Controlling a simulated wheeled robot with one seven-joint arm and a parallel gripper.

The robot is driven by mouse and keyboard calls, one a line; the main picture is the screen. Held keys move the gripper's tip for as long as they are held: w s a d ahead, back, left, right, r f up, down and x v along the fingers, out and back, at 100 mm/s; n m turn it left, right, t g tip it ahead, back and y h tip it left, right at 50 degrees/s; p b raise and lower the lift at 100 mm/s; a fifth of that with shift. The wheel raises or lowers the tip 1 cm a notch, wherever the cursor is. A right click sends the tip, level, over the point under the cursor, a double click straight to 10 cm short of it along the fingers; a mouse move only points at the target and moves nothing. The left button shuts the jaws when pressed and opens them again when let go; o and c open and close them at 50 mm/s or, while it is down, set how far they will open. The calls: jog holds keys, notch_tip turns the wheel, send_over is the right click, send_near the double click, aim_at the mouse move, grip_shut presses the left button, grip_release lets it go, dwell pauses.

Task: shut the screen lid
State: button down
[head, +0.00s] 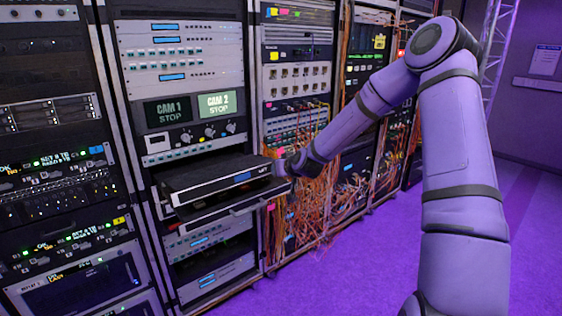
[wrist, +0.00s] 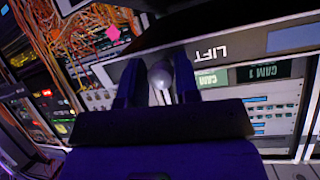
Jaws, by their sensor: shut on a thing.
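The screen lid (head: 215,172) is a dark flat panel lying nearly level over a pulled-out rack drawer (head: 225,208), with a dark gap between the two. In the wrist view the lid (wrist: 240,30) shows its front edge with the word LIFT and a pale small display. My gripper (head: 283,168) is at the lid's right front corner. In the wrist view my gripper's two dark fingers (wrist: 157,82) stand either side of a pale rounded knob (wrist: 161,76) at the lid's edge, and are shut on it. The lid's hinge side is not clear.
The drawer sticks out of a rack with CAM 1 (head: 166,111) and CAM 2 (head: 217,104) screens above it. Loose orange cables (head: 318,200) hang from the rack to the right, close to my gripper. The purple floor (head: 350,275) in front is clear.

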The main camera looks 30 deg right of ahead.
jog(key=shift+s+d+f+t, duration=0.1)
jog(key=shift+s+f+t, duration=0.25)
jog(key=shift+f, duration=1.05)
jog(key=shift+s+d+f+t, duration=0.1)
jog(key=shift+f+t, duration=0.5)
jog(key=shift+f, duration=0.8)
jog(key=shift+s+f+t, duration=0.25)
jog(key=shift+f+t, duration=0.2)
jog(key=shift+f, duration=0.95)
jog(key=c, duration=0.9)
grip_release()
jog(key=shift+w+d+f, duration=0.1)
jog(key=shift+r, duration=0.2)
jog(key=v, duration=1)
jog(key=shift+s, duration=0.35)
